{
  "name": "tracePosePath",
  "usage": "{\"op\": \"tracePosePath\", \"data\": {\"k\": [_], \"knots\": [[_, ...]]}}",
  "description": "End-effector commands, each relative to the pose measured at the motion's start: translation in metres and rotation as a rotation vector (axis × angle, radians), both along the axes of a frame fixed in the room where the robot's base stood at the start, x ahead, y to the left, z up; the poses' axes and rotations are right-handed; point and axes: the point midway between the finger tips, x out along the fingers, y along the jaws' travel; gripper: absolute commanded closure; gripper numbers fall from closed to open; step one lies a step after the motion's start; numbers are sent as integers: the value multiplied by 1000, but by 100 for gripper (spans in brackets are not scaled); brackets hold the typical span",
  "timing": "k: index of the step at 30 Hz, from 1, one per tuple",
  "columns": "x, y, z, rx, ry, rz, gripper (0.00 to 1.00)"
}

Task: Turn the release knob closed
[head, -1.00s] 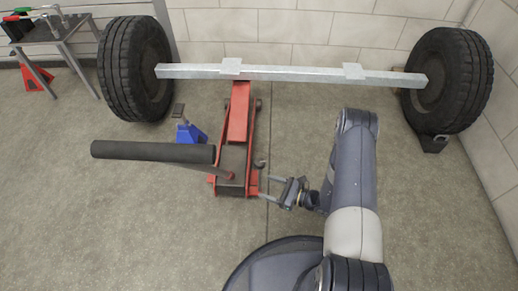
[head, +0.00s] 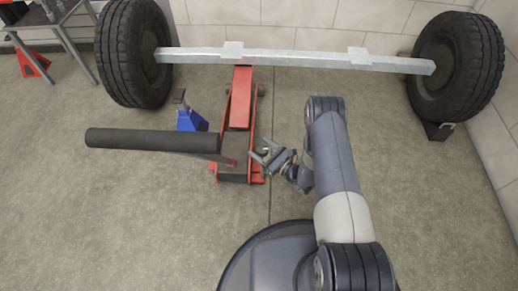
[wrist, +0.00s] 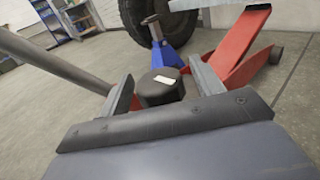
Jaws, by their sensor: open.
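The release knob (wrist: 158,91) is a dark round knob with a pale mark on top. It shows between my two fingers in the wrist view, with visible room on either side. My gripper (head: 262,150) is open at the right side of the red floor jack (head: 240,122), near its rear end. In the wrist view my gripper (wrist: 163,76) has one finger left and one right of the knob. In the head view my fingers largely hide the knob. I cannot tell whether either finger touches it.
The jack's black handle (head: 150,139) extends left. A blue jack stand (head: 190,120) stands left of the jack. A metal axle (head: 300,58) with two tyres lies across behind, its middle above the jack's front. Open floor (head: 110,220) lies at front left.

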Motion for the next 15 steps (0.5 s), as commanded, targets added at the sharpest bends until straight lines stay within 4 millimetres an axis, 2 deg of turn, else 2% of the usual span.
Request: {"op": "tracePosePath", "data": {"k": [3,13,15], "knots": [[6,8,-1,1,1,2,37],[8,10,0,1,1,0,37],[8,10,0,0,1,0,43]]}}
